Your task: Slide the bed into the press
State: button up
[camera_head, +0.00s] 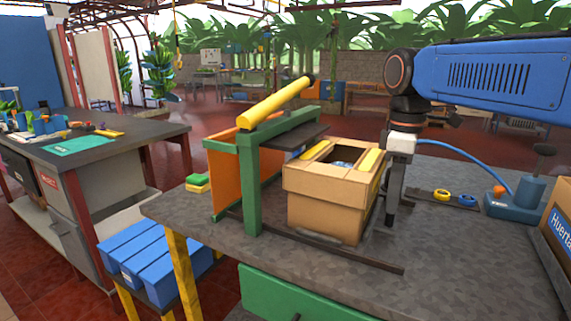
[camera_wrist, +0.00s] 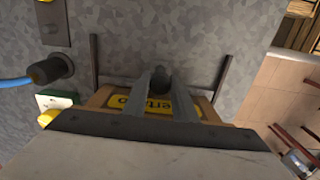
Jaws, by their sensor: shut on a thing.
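The press (camera_head: 248,185) is a green frame with an orange panel, a dark top plate and a long yellow lever (camera_head: 275,103) slanting up to the right. An open cardboard box (camera_head: 325,210) with yellow strips on its flaps stands just right of the frame, over dark rails (camera_head: 378,263). The bed under the box is mostly hidden. My gripper (camera_head: 390,218) is at the box's right side, pointing down. In the wrist view, my gripper (camera_wrist: 160,88) is shut on a dark upright knob (camera_wrist: 160,77), apparently the bed's handle, between the two rails (camera_wrist: 222,75).
Green and yellow blocks (camera_head: 197,183) lie left of the press.

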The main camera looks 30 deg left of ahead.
jog(key=shift+w+a, duration=0.1)
jog(key=shift+a, duration=1.9)
jog(key=shift+w+a, duration=0.1)
jog(key=shift+a, duration=2.65)
jog(key=shift+w+a, duration=0.1)
jog(key=shift+a, duration=2.2)
jog(key=o, duration=2.1)
jog(key=shift+o, duration=0.2)
